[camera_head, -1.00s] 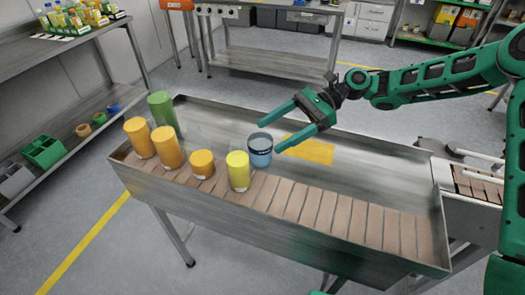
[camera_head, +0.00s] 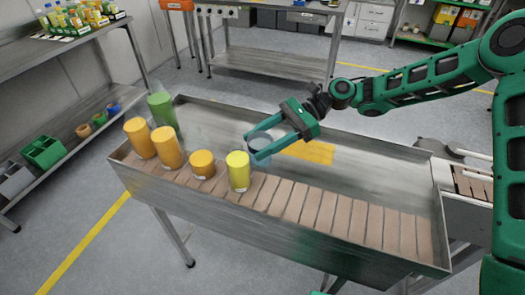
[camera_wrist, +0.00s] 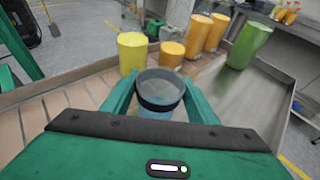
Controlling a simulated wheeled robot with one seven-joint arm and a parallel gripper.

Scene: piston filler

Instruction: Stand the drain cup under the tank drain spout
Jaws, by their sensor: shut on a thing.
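A translucent blue cup with a dark band near its rim, which looks like the drain cup (camera_head: 259,142), stands upright in the metal trough (camera_head: 375,180). My gripper (camera_head: 254,152) is around it with one green finger on each side. In the wrist view the cup (camera_wrist: 160,92) sits between the two fingers of my gripper (camera_wrist: 160,100), shut on it. Part of the cup is hidden behind a finger in the head view. I cannot make out a tank drain spout in these frames.
A yellow cylinder (camera_head: 238,171) stands close to the cup on the left. Orange cylinders (camera_head: 167,147) and a green one (camera_head: 162,110) stand farther left. A yellow patch (camera_head: 310,152) lies right of the cup. The trough's right part is clear.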

